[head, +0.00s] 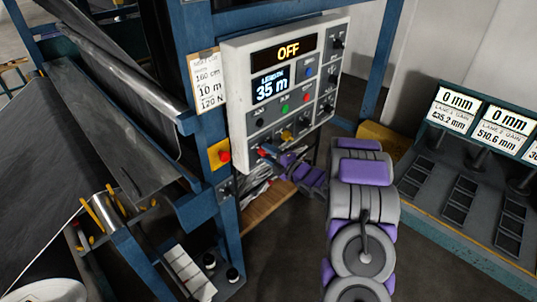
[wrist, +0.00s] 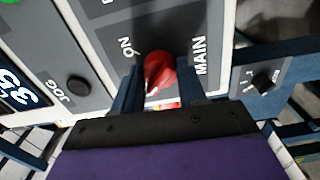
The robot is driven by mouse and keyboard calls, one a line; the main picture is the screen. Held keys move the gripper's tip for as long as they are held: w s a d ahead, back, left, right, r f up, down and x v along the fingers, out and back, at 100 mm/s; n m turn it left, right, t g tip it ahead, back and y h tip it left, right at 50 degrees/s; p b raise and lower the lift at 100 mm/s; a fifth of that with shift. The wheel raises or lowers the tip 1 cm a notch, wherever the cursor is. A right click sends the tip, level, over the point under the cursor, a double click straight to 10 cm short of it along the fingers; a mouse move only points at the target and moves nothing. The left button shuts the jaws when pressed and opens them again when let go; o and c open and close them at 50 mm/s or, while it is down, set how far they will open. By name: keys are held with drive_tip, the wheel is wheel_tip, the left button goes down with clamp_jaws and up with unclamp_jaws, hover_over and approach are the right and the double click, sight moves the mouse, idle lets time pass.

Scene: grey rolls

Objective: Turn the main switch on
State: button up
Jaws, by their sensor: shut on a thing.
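The main switch is a red rotary knob (wrist: 160,72) at the low edge of the grey control panel (head: 238,75), with the labels MAIN and ON beside it in the wrist view. My gripper (head: 273,154) reaches the panel's lower left corner in the head view. In the wrist view my gripper (wrist: 160,82) has one dark blue finger on each side of the red knob and is shut on it. The fingers hide part of the knob's sides. The panel's top display (head: 289,48) reads OFF, and the display below it (head: 270,86) reads LENGTH 35 m.
A red emergency button (head: 224,156) on a yellow plate sits on the blue post left of the panel. A dark sheet on rollers (head: 110,110) fills the left. A console with 0 mm displays (head: 455,107) stands at the right. Dark floor lies between.

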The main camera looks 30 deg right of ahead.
drive_tip(key=m, duration=0.3)
drive_tip(key=shift+s+f+m+p, duration=0.1)
drive_tip(key=shift+f+m+p, duration=0.1)
drive_tip(key=shift+m+p, duration=0.2)
drive_tip(key=shift+f+m+p, duration=0.1)
drive_tip(key=shift+m+p, duration=3.45)
drive_tip(key=shift+m, duration=3.25)
drive_tip(key=o, duration=1)
drive_tip(key=shift+d, duration=0.1)
drive_tip(key=shift+o, duration=0.2)
drive_tip(key=shift+r, duration=0.2)
